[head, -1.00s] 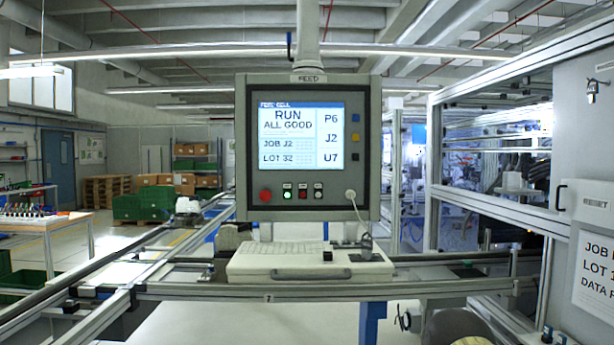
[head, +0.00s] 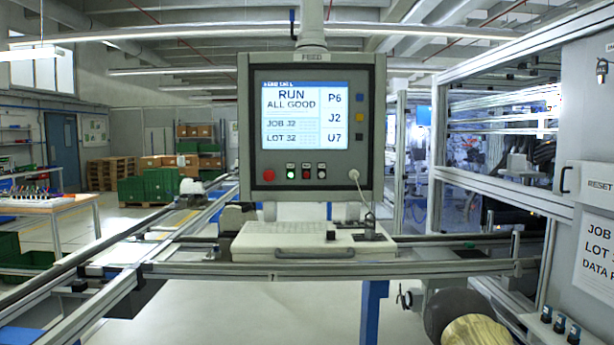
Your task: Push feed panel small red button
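The feed panel (head: 244,130), a grey box labelled FEED, hangs upright in the middle of the head view. Its lit screen (head: 302,115) reads RUN, ALL GOOD, JOB J2, LOT 32. Below the screen is a row of controls. The small red button (head: 306,173) sits between a green button (head: 290,173) and a dark button (head: 321,173). A larger red knob (head: 269,175) is at the left end of the row. My gripper is not in view, and nothing covers the small red button.
A white keyboard tray (head: 300,254) juts out under the panel. A metal rail (head: 400,269) crosses in front. A grey cabinet (head: 590,140) stands at right. A dark rounded shape with a tan cylinder (head: 476,331) is at bottom right; I cannot tell what it is.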

